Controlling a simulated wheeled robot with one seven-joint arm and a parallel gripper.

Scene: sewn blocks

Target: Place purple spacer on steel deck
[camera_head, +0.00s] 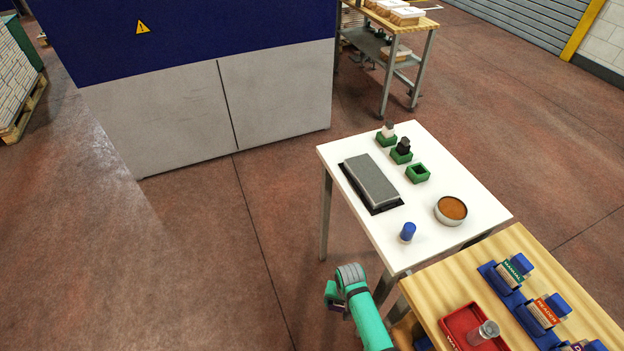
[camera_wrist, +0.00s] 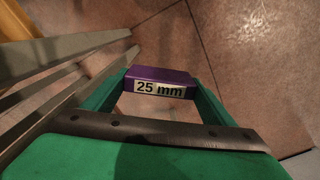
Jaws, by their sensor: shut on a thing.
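The purple spacer (camera_wrist: 160,75), a block labelled "25 mm", is held between the green fingers of my gripper (camera_wrist: 160,86) in the wrist view. The fingers are shut on its two ends, and floor shows beyond it. In the head view my green arm reaches up from the bottom edge, beside the near end of the white table and below its top; the fingers are hard to make out there. A grey rectangular block (camera_head: 370,179), apparently the steel deck, lies on a black base on the white table. Its top is bare.
The white table (camera_head: 440,178) also holds green holders (camera_head: 418,173), two with things in them, a round brown-filled dish (camera_head: 452,209) and a blue cylinder (camera_head: 408,231). A wooden bench (camera_head: 432,289) at lower right carries a red tray (camera_head: 459,325) and labelled blue racks (camera_head: 507,275). Metal bars (camera_wrist: 60,65) run close left.

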